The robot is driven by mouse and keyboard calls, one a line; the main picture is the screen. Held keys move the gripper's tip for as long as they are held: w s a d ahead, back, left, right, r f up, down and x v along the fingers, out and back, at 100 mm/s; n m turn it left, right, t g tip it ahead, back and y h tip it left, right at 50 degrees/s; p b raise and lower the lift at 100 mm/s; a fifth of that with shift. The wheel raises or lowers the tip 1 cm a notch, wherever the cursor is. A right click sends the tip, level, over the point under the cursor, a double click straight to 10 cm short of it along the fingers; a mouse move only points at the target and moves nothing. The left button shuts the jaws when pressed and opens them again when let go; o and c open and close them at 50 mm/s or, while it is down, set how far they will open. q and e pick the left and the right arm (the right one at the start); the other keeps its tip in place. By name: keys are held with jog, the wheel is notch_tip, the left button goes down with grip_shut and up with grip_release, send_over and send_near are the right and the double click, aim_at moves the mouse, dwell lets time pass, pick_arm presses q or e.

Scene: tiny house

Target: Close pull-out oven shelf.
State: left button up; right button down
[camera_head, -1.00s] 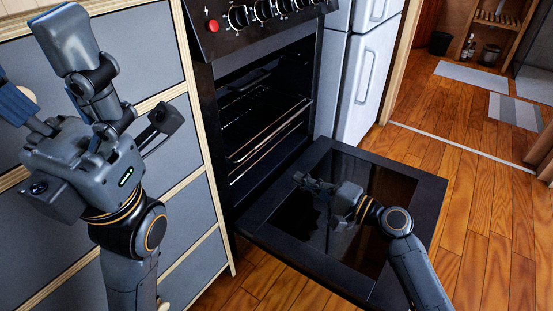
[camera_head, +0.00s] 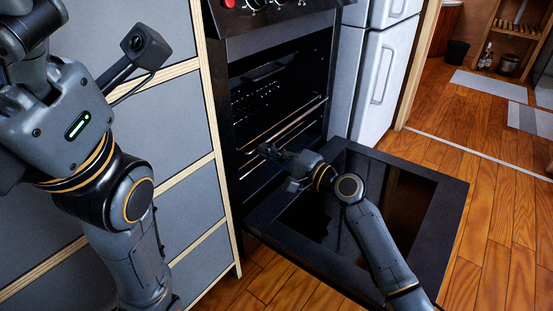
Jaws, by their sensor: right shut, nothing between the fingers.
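The oven (camera_head: 328,38) stands open, its dark door (camera_head: 445,215) folded down flat in front. Inside, wire shelves (camera_head: 290,124) show, with the front rail of one near the opening. My right gripper (camera_head: 265,150) is shut and empty, at the oven mouth just below and in front of that shelf rail. I cannot tell whether it touches the rail. My right arm reaches over the open door.
Grey drawer fronts (camera_head: 190,208) stand left of the oven. A white fridge (camera_head: 378,85) stands right of it. Wooden floor (camera_head: 495,225) is clear to the right of the door. Light mats (camera_head: 488,85) lie farther back.

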jog(key=b+x, duration=0.1)
jog(key=x, duration=0.3)
jog(key=shift+r, duration=0.2)
dwell(0.3)
